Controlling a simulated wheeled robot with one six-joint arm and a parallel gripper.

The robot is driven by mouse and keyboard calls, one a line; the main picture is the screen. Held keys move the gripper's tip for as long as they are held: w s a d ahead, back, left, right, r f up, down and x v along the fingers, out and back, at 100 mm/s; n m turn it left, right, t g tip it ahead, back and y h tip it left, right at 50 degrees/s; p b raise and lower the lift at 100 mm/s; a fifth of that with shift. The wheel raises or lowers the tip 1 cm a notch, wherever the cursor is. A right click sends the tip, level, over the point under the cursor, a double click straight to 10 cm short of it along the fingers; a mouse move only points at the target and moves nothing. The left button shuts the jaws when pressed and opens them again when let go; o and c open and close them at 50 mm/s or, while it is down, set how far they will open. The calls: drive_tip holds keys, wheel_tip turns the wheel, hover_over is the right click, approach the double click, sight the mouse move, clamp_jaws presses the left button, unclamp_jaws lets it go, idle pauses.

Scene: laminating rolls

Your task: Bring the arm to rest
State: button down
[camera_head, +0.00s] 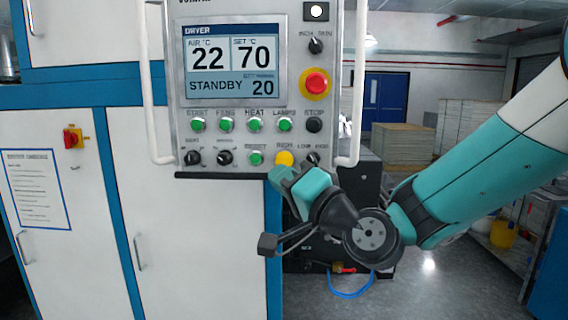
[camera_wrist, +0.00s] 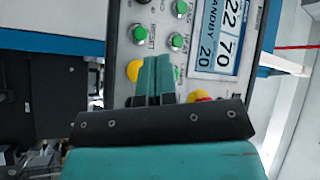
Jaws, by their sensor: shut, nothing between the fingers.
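My gripper (camera_head: 280,176) shows in the head view in front of the lower right part of the dryer control panel (camera_head: 188,95), just below a yellow button (camera_head: 284,158). In the wrist view my gripper (camera_wrist: 155,62) has its two teal fingers closed together with nothing between them. The fingers overlap the panel in the picture; I cannot tell whether they touch it. My arm comes in from the right, bent at the wrist. The panel's screen (camera_head: 232,70) reads 22 and 70, with STANDBY and 20.
The panel carries green buttons, dark knobs and a red emergency stop (camera_head: 316,83), with a white rail (camera_head: 355,120) at its right side. White cabinets (camera_head: 60,180) fill the left. A stack of boards (camera_head: 402,143) stands behind. Grey floor (camera_head: 440,280) is open at lower right.

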drive_tip(key=s+d+f+n+g+h, duration=0.3)
drive_tip(key=s+d+f+g, duration=0.1)
drive_tip(key=s, duration=0.4)
drive_tip(key=s+d+f+n+g+h+b, duration=0.1)
drive_tip(key=s+d+f+n+g+h, duration=0.2)
drive_tip(key=s, duration=0.6)
drive_tip(key=s+d+f+n+g+h+b, duration=0.1)
drive_tip(key=s+d+f+n+g+h, duration=0.2)
drive_tip(key=s+d+f+g, duration=0.4)
drive_tip(key=shift+s+d+n+g+h, duration=0.3)
drive_tip(key=shift+s+d+n+g, duration=0.35)
drive_tip(key=shift+s, duration=0.35)
